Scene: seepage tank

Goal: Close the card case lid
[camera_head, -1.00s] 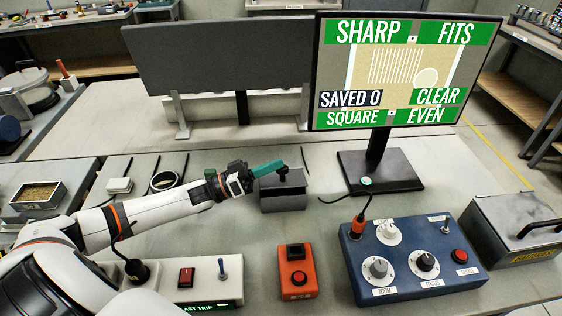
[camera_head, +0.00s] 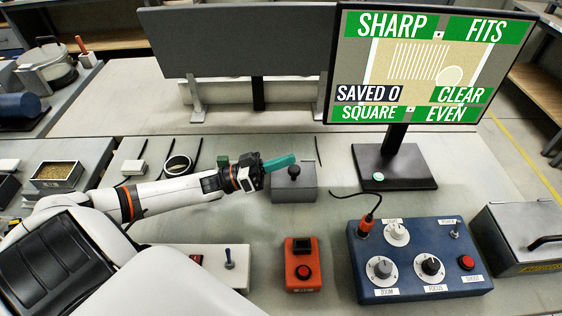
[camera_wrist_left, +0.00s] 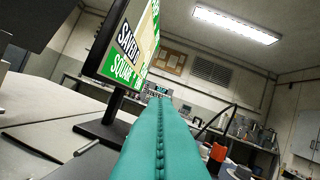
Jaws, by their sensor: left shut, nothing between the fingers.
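A small grey metal box (camera_head: 294,190) with a black knob (camera_head: 294,171) on top stands on the bench, just beyond my left gripper's tips. It could be the card case, but I see no label on it. Its top looks flat and seated, though I cannot tell for certain. My left gripper (camera_head: 280,163), with teal fingers, is shut and empty. Its tips are at the box's far left top, beside the knob; I cannot tell whether they touch. The left wrist view shows the teal fingers (camera_wrist_left: 160,150) pressed together along a seam. My right gripper is not in view.
A monitor (camera_head: 425,65) stands behind at right. A blue control box (camera_head: 415,262) and an orange button box (camera_head: 302,264) are in front. A metal box (camera_head: 520,245) with a black handle and yellow label is at far right. A black ring (camera_head: 178,165) lies left of my gripper.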

